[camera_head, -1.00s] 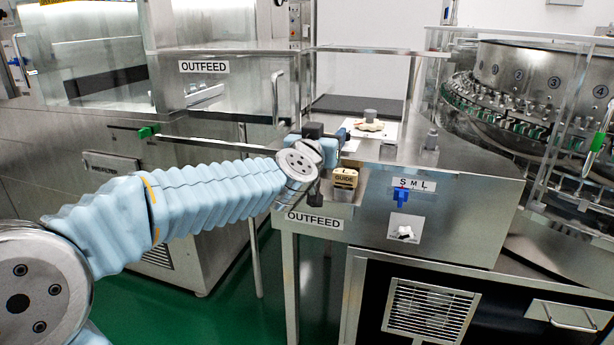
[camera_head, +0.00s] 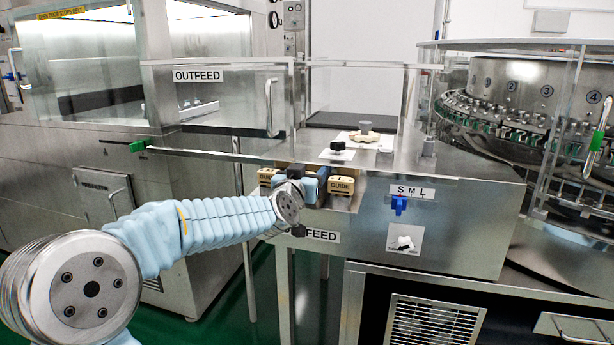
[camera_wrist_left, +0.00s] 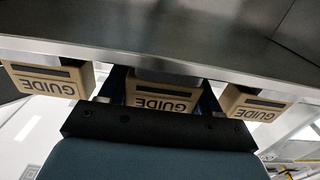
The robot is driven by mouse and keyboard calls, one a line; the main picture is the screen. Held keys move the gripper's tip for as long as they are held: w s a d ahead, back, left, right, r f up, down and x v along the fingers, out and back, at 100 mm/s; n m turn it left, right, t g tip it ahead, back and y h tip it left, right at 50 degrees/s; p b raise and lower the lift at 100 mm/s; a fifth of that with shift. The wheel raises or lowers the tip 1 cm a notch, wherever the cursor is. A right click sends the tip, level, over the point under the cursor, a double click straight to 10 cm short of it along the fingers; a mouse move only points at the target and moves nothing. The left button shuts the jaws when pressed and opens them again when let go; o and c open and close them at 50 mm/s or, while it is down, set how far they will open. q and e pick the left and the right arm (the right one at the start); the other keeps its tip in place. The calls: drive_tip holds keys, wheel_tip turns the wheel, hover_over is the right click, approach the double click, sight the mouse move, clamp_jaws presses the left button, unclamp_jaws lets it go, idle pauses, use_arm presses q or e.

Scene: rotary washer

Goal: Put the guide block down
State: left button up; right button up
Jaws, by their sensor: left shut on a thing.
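My left gripper (camera_head: 310,186) is at the front edge of the outfeed bench. It is shut on the middle tan guide block (camera_wrist_left: 161,98), whose upside-down GUIDE label shows between the two fingers in the left wrist view. In the head view the gripper and wrist mostly hide this block. Another guide block (camera_head: 341,184) is just right of the gripper, and a third guide block (camera_head: 266,176) is to its left. Both also flank the held block in the wrist view. Whether the held block rests on a support I cannot tell. My right gripper is out of view.
The steel bench (camera_head: 460,215) carries a blue S-M-L selector (camera_head: 398,205) on its front. A black knob (camera_head: 338,146) and a grey-topped part (camera_head: 365,128) stand on the bench top. Clear guard panels and the numbered rotary drum (camera_head: 520,85) are to the right.

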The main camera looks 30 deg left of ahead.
use_arm(q)
drive_tip(key=shift+f, duration=0.1)
drive_tip(key=o, duration=1.1)
drive_tip(key=shift+o, duration=0.2)
drive_tip(key=shift+r, duration=0.3)
drive_tip(key=b+v, duration=0.1)
drive_tip(key=v, duration=1.1)
drive_tip(key=shift+f, duration=0.2)
